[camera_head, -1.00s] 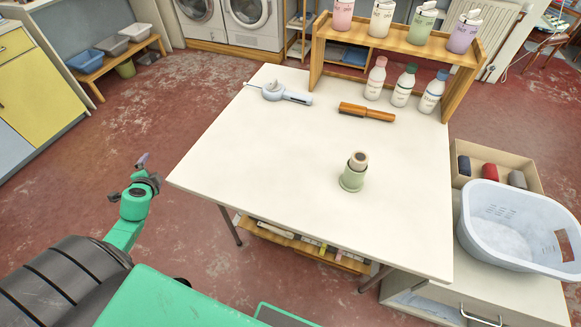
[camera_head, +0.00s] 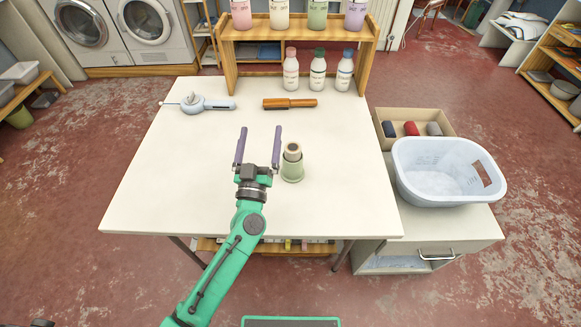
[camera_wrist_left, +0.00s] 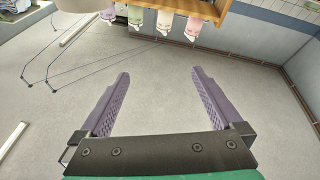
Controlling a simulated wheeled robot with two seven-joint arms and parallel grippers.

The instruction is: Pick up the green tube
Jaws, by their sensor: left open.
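The green tube (camera_head: 292,172) stands upright on the white table (camera_head: 180,160), right of its middle, with a tan, dark-centred round piece showing at its top. My left gripper (camera_head: 259,130) is open and empty, its two purple fingers pointing toward the back of the table. In the head view it is just left of the tube, which is not between the fingers. The left wrist view shows the open fingers (camera_wrist_left: 158,78) with nothing between them, and the tube does not show there. My right gripper is not in view.
A handled brown roller (camera_head: 290,103) and a pale blue tool (camera_head: 196,104) lie toward the back of the table. Several bottles stand on and under a wooden shelf (camera_head: 228,62). A white basket (camera_head: 440,195) and a box of rolls (camera_head: 385,137) are to the right.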

